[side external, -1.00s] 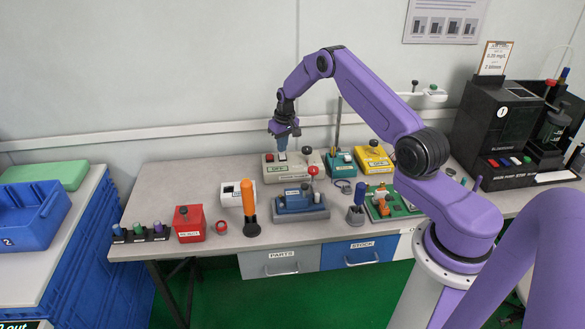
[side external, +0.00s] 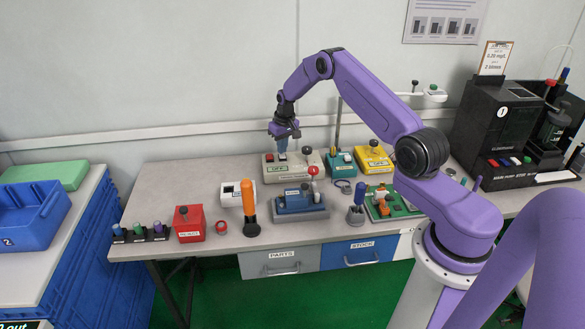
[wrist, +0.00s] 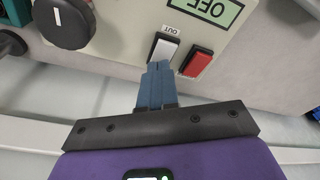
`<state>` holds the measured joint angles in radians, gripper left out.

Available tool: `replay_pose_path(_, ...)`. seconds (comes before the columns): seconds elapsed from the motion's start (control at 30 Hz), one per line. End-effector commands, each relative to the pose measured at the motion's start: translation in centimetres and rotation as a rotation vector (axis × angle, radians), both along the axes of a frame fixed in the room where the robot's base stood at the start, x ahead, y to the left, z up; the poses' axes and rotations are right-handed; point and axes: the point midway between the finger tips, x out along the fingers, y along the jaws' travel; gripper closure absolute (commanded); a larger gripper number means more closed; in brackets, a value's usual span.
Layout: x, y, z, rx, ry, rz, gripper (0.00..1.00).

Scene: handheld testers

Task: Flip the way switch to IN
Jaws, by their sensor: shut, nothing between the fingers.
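The beige tester box (side external: 312,172) stands at the back of the bench, below my gripper (side external: 282,154). In the wrist view, its face (wrist: 120,50) carries a white rocker switch (wrist: 163,49) with a small tag reading OUT (wrist: 171,29). A red rocker (wrist: 197,62) sits beside it, and a display reading OFF (wrist: 208,8) is near them. My gripper's blue fingers (wrist: 158,68) are shut together, with their tips at the end of the white rocker. They hide part of it, and I cannot tell whether they touch it.
A black knob (wrist: 65,22) is on the same face. Teal (side external: 341,164) and yellow (side external: 373,158) boxes stand right of the tester. A blue device (side external: 300,202) with a red-balled lever and an orange-handled tool (side external: 249,205) are in front.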

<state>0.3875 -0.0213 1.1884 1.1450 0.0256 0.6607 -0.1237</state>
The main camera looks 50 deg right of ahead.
Motion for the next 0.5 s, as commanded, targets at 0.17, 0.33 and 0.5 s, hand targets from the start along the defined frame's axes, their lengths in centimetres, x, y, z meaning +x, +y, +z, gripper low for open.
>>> replay_pose_path(0.17,0.0,0.0,1.4,-0.001,-0.002,0.000,1.00)
replay_pose_path(0.33,0.1,0.0,2.5,-0.001,-0.003,0.000,1.00)
replay_pose_path(0.5,0.1,0.0,3.7,-0.001,-0.003,0.000,1.00)
